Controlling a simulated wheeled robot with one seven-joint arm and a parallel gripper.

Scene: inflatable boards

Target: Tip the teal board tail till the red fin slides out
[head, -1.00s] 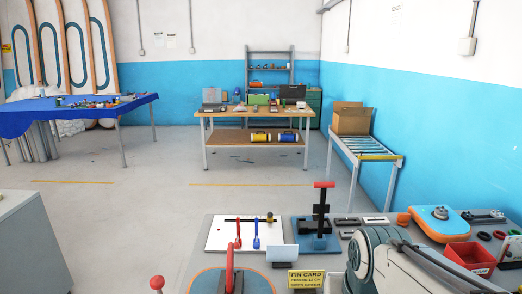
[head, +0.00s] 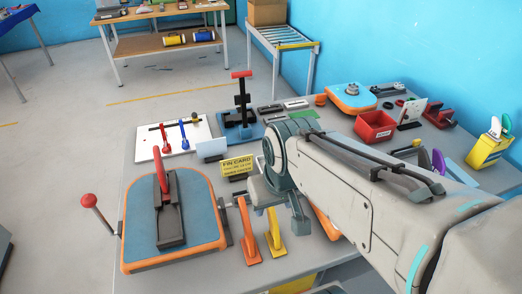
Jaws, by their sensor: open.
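The board tail (head: 200,240) lies on the near left of the grey table in the head view. It has a teal-blue top and an orange rim, and looks flat. The red fin (head: 159,168) stands upright in the dark fin box (head: 170,228) on its top. A lever with a red ball knob (head: 88,200) sticks out at the board's left. My gripper (head: 282,208) hangs to the right of the board, apart from it, beside the orange and yellow fins. It is open and seems empty; my own arm hides part of it.
An orange fin (head: 245,236) and a yellow fin (head: 274,236) stand right of the board. Behind are a yellow fin card (head: 237,166), a white panel (head: 172,138) with red and blue tools, and a blue-based press (head: 238,128). A red bin (head: 375,128) stands farther right.

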